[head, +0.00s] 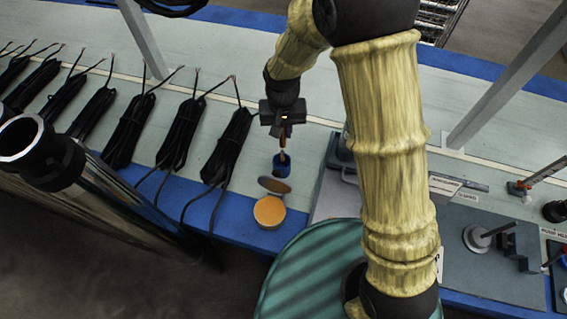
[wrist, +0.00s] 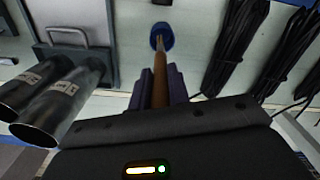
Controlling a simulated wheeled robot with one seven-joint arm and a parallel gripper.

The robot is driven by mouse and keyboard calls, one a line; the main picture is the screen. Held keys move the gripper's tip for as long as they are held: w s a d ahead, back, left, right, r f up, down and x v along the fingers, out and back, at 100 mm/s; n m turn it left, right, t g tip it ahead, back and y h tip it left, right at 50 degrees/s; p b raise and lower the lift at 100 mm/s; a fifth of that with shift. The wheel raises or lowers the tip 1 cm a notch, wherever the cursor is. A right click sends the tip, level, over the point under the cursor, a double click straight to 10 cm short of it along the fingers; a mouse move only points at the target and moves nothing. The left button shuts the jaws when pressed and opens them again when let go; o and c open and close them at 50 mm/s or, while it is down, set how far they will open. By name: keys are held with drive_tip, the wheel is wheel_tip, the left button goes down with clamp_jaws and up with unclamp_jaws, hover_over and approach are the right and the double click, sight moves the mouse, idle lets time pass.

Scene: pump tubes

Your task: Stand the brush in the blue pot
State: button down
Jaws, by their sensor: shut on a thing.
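The blue pot (head: 282,168) stands on the pale bench near its blue front edge in the head view. It also shows at the top of the wrist view (wrist: 168,33). My gripper (head: 283,128) is above the pot and shut on the brush (head: 282,141), which has a brown handle. In the wrist view the brush (wrist: 159,80) runs from the jaws (wrist: 160,88) toward the pot, and its far end overlaps the pot's opening. I cannot tell how deep the tip is or whether it touches the pot.
An open round tin (head: 269,210) with orange contents stands just in front of the pot. Bundles of black tubes (head: 180,135) lie to the left. A grey plate (head: 335,196) with a handle is to the right. Large metal pipes (wrist: 55,100) show in the wrist view.

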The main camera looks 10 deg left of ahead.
sight(283, 148)
wheel_tip(283, 148, down, 6)
drive_tip(key=shift+w+r, duration=0.1)
drive_tip(key=shift+f, duration=1.9)
drive_tip(key=shift+f, duration=0.1)
drive_tip(key=c, duration=1.3)
unclamp_jaws()
drive_tip(key=shift+c, duration=0.2)
